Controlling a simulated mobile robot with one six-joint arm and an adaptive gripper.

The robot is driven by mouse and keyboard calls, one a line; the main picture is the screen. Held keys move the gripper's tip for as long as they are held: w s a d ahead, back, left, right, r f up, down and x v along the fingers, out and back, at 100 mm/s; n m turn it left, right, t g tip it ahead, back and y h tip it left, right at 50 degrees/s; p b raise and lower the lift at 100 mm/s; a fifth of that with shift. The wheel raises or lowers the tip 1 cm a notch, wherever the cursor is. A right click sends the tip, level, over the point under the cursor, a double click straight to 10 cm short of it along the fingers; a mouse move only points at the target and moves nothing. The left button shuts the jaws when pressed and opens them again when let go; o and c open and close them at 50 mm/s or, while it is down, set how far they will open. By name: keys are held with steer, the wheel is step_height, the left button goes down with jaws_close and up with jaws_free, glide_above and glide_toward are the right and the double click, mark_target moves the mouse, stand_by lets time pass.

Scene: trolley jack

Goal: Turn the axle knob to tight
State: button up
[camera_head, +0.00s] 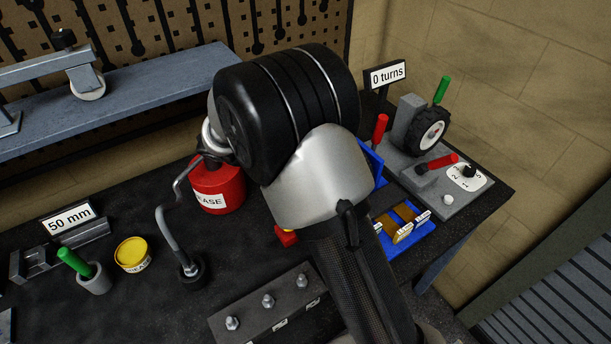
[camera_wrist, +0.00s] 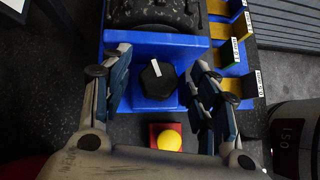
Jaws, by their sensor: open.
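The axle knob (camera_wrist: 157,78) is black and many-sided with a white pointer line. It sits on a blue stand (camera_wrist: 190,46) in the wrist view, and the line points up and slightly left. My gripper (camera_wrist: 160,65) is open, with one finger on each side of the knob and a visible gap on both sides. I see no tight or loose lettering by the knob. In the head view my arm hides the knob; only a blue edge of the stand (camera_head: 371,162) shows.
A dark tyre-like roller (camera_wrist: 155,12) lies behind the knob. A yellow button on a red base (camera_wrist: 168,139) is in front. A blue rack of labelled shims (camera_wrist: 235,52) stands right. The head view shows a "0 turns" sign (camera_head: 388,75) and a wheel fixture (camera_head: 430,130).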

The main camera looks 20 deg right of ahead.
steer(key=v, duration=1.2)
